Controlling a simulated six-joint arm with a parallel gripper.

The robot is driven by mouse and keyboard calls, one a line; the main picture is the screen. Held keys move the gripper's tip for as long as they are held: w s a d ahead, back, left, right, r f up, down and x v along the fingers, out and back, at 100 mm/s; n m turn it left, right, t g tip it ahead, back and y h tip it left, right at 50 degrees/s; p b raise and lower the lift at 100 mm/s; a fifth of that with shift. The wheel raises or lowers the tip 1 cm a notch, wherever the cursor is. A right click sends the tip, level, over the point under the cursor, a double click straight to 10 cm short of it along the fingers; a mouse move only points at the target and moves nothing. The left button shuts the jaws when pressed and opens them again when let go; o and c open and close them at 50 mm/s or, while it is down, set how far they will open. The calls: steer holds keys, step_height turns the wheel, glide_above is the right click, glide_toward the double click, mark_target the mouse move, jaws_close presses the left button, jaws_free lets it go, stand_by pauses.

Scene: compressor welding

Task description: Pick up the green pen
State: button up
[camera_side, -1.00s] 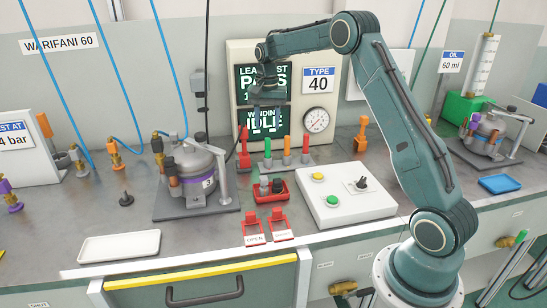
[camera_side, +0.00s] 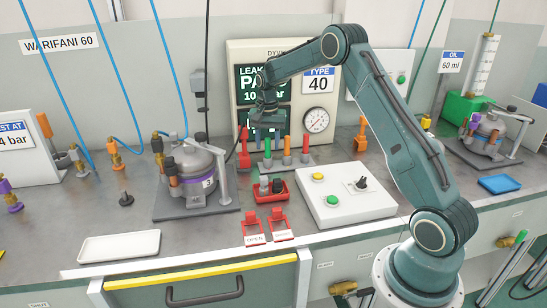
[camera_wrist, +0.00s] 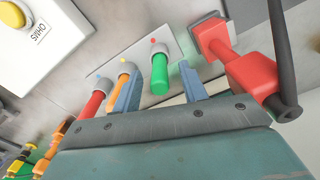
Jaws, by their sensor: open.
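The green pen (camera_side: 267,147) stands upright at the left end of the rack, beside an orange pen (camera_side: 286,146) and a red pen (camera_side: 304,143). My gripper (camera_side: 268,128) is above the green pen in the side view, pointing down. In the wrist view the two blue fingers of my gripper (camera_wrist: 160,70) are apart, with the green pen (camera_wrist: 160,76) between them. A gap shows on both sides of the pen. The fingers do not appear to touch it.
A red tool (camera_wrist: 248,73) with a black cable stands close beside one finger. The orange pen (camera_wrist: 124,80) is close to the other. A white button box (camera_side: 345,195) and a red tray (camera_side: 283,194) are in front of the rack (camera_side: 296,161).

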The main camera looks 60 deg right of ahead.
steer(key=shift+f, duration=1)
steer(key=shift+c, duration=0.4)
jaws_close()
